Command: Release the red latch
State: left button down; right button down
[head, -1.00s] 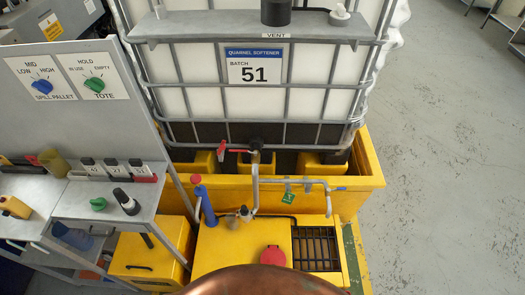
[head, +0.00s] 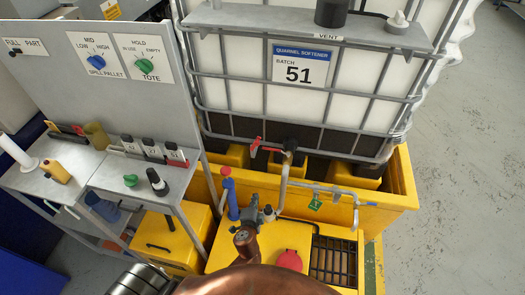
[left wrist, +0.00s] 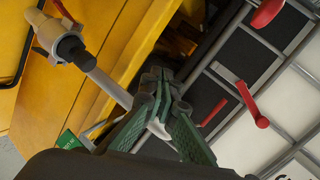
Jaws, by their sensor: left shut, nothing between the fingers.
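A red lever (head: 256,147) sits beside the dark outlet valve (head: 289,144) at the foot of the white tote in the head view. In the left wrist view, a red-tipped lever (left wrist: 252,104) shows right of my fingers, with another red part (left wrist: 267,12) at the top edge. I cannot tell for sure which is the latch. My left gripper (head: 262,213) is low over the yellow unit, near the pipe's fitting. In the wrist view its green-padded fingers (left wrist: 157,78) are together and empty. My right gripper is not in view.
A grey bent pipe (head: 284,181) rises to the valve beside a blue post (head: 231,200). The yellow spill pallet (head: 402,196) surrounds the tote's base. A grey shelf table (head: 110,175) with bottles stands left. The floor at right is clear.

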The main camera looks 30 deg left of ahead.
pick_arm(q)
jog(key=w+d+r+m+t+y, duration=0.1)
jog(key=w+d+r+t, duration=0.1)
jog(key=r, duration=0.8)
jog(key=w+d+r+m+t, duration=0.2)
jog(key=r+t, duration=0.1)
jog(key=r, duration=0.6)
jog(key=w+a+p, duration=0.1)
jog(key=w+a, duration=0.6)
jog(key=w, duration=0.1)
jog(key=shift+w+f+p, duration=0.2)
jog(key=shift+w+p, duration=0.05)
jog(key=shift+p, duration=0.15)
jog(key=shift+d, duration=0.1)
